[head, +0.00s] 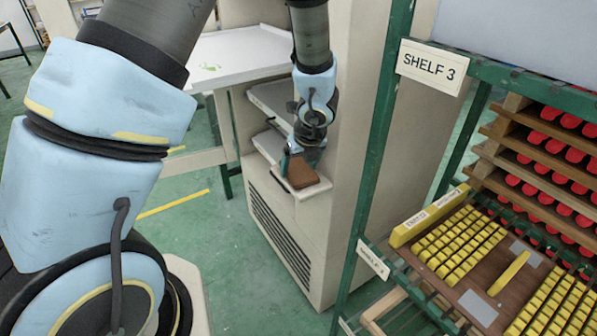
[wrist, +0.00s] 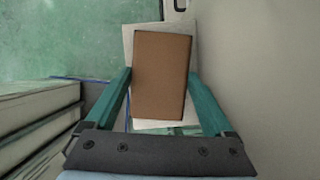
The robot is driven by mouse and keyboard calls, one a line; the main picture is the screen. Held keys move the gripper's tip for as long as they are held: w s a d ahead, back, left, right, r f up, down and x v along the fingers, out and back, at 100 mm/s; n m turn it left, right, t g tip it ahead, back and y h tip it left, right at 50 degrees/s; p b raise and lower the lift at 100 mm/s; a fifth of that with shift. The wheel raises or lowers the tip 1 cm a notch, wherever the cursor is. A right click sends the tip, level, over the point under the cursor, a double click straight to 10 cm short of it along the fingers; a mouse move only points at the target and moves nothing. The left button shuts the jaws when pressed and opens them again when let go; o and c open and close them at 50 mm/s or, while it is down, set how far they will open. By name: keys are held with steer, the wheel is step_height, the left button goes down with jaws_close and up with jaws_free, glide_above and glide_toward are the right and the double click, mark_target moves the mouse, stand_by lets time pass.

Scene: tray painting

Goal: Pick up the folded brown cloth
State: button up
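The folded brown cloth (wrist: 162,75) is a flat rectangular block in the middle of the wrist view. It also shows in the head view (head: 302,173), at the end of my arm. My gripper (wrist: 161,76) has its two teal fingers along the long sides of the cloth, and both fingertips meet its edges with no visible gap. A pale ledge or tray (wrist: 128,45) lies under the cloth. I cannot tell whether the cloth is clear of it. In the head view my gripper (head: 291,163) is partly hidden by the wrist.
A beige cabinet (head: 340,130) stands close on the right of my gripper. A green shelf rack (head: 375,150) with yellow blocks and red pieces is farther right. A white table (head: 235,52) is behind. Green floor (head: 220,240) is open on the left.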

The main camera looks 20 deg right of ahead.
steer(key=c, duration=0.9)
steer(key=shift+c, duration=0.2)
steer(key=shift+r+p, duration=0.2)
steer(key=shift+p, duration=0.1)
